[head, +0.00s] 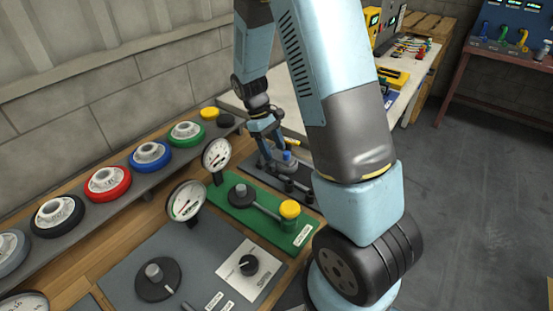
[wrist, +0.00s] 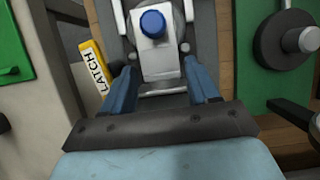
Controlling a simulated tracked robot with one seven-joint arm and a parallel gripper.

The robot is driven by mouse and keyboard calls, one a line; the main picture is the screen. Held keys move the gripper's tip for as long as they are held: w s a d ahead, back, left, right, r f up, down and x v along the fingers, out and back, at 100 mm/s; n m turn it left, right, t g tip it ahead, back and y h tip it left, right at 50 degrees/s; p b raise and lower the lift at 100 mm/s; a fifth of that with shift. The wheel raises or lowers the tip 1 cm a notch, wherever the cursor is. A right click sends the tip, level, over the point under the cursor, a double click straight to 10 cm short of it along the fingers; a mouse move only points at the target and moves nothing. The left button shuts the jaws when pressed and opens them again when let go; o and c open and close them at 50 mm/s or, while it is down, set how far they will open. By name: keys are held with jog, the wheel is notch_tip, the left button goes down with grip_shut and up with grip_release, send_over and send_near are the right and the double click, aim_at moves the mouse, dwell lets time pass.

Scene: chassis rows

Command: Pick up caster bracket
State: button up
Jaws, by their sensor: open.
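A light grey bracket-like part with a round blue cap (wrist: 153,24) lies ahead of my gripper in the wrist view; I take it as the caster bracket but cannot confirm this. In the head view its blue cap (head: 287,156) shows at a dark fixture on the bench. My gripper (wrist: 158,68) is open, with one blue finger on each side of the part's near end. I cannot tell whether the fingers touch it. In the head view my gripper (head: 268,138) points down at the fixture, partly covering it.
A yellow LATCH label (wrist: 93,75) lies left of the fingers. A green plate (head: 245,212) with a dark knob and yellow-capped lever is beside the fixture. Two round gauges (head: 186,202) stand nearby. Coloured wheels (head: 108,181) line a rear shelf. A pale table (head: 408,100) stands behind.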

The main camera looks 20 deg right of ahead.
jog(key=shift+s+d+f, duration=0.1)
jog(key=shift+s+f, duration=0.1)
jog(key=shift+f, duration=0.35)
jog(key=shift+c, duration=0.3)
jog(key=c, duration=1)
jog(key=shift+r, duration=0.1)
jog(key=shift+r, duration=0.6)
jog(key=s+a+r, duration=0.2)
jog(key=s+r, duration=0.4)
jog(key=s+a+r, duration=0.2)
jog(key=s+r, duration=0.3)
jog(key=s, duration=0.2)
jog(key=shift+a+r, duration=0.35)
